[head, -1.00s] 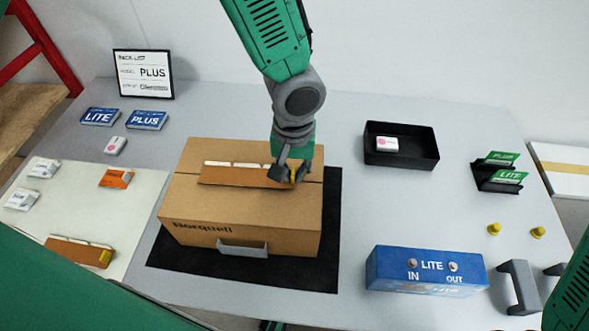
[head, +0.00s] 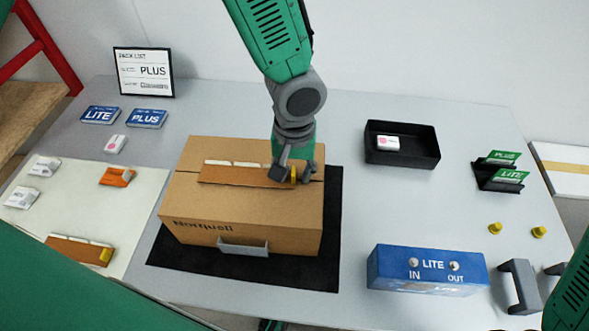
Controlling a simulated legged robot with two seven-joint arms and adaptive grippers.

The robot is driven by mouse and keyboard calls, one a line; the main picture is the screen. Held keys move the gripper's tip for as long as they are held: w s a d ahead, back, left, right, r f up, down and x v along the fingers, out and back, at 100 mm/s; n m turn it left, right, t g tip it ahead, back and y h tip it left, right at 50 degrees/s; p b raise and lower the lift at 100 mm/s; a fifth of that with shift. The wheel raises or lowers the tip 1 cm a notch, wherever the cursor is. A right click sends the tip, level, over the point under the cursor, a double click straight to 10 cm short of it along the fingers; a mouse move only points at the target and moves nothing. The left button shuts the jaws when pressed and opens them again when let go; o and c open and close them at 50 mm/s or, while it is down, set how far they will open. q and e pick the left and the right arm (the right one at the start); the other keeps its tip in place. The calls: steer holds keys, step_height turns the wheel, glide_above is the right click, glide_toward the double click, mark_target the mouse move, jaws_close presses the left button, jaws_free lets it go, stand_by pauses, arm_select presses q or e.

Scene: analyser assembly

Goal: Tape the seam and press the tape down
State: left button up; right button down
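A closed cardboard box (head: 245,215) stands on a black mat (head: 325,235) in the middle of the table. A brown tape strip (head: 232,175) with white pieces along its far edge lies along the top of the box, at the seam. My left gripper (head: 294,173) reaches down over the right end of the strip. Its fingers are closed around the strip's yellow end. How firmly the strip touches the lid cannot be told.
A similar brown strip (head: 78,250) lies on the pale mat (head: 130,210) at left, near small packets. A blue LITE unit (head: 425,272), yellow knobs (head: 495,228), grey bracket (head: 520,287) and black tray (head: 402,157) stand at right. The table between box and tray is clear.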

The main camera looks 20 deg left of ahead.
arm_select(q)
steer(key=shift+r+p, duration=3.15)
steer(key=shift+r, duration=0.35)
